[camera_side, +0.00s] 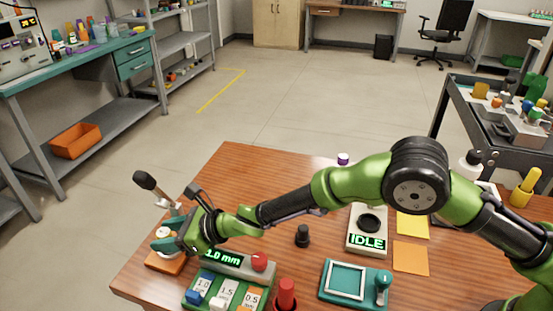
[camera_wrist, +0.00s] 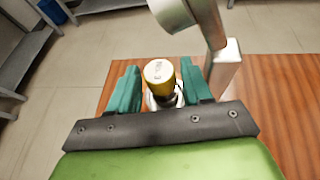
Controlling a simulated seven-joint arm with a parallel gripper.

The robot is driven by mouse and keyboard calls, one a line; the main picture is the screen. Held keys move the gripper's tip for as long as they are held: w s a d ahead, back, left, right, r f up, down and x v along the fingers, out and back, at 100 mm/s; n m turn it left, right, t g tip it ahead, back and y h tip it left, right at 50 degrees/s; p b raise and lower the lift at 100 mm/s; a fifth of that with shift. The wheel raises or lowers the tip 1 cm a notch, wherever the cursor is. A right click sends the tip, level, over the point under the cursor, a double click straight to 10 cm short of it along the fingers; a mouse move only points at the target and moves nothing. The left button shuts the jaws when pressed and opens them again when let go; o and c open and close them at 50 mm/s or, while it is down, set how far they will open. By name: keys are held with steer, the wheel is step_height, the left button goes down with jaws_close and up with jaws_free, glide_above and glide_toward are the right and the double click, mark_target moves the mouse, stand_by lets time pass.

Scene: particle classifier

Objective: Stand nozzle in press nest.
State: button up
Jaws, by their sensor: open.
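In the wrist view, the nozzle (camera_wrist: 160,76), a yellow-brass piece with a pale marked top, stands upright between the two teal fingers of my gripper (camera_wrist: 161,88). The fingers are open, with a gap on each side of the nozzle. Its lower end is at a silvery round seat (camera_wrist: 178,99), seemingly the press nest; how deep it sits is hidden. In the side view, my gripper (camera_side: 168,238) is over the orange press base (camera_side: 168,266) at the table's left end. The press lever with its black knob (camera_side: 145,180) is raised behind it.
The silver press post (camera_wrist: 222,68) stands close to the right finger. In the side view, a "1.0 mm" display box (camera_side: 228,260), a green sorting tray (camera_side: 216,302), a red plunger (camera_side: 287,292), a black piece (camera_side: 302,236) and an "IDLE" device (camera_side: 367,241) lie to the right.

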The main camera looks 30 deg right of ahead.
steer(key=v, duration=1)
steer(key=shift+s+d+r, duration=0.1)
steer(key=shift+s+d, duration=0.1)
steer(key=shift+d, duration=0.1)
steer(key=shift+d+r, duration=0.2)
steer(key=shift+d, duration=0.1)
steer(key=d+r+m+t+h, duration=0.1)
steer(key=d+r+m+h, duration=0.3)
steer(key=d+m, duration=0.45)
steer(key=d+r+m+t+h, duration=0.1)
steer(key=d+r+m, duration=0.5)
steer(key=d+m, duration=0.25)
steer(key=d+r+m+t+h, duration=0.1)
steer(key=d+r+m+h, duration=0.3)
steer(key=d+m, duration=0.45)
steer(key=s+d+m+g, duration=0.1)
steer(key=s+d+m, duration=0.4)
steer(key=s+m, duration=0.6)
steer(key=s+d+r+m+g, duration=0.1)
steer(key=s+d+m, duration=0.4)
steer(key=s+m, duration=0.6)
steer(key=m+g, duration=0.1)
steer(key=m, duration=0.2)
steer(key=shift+s+r+g, duration=0.25)
steer(key=shift+r+g, duration=0.05)
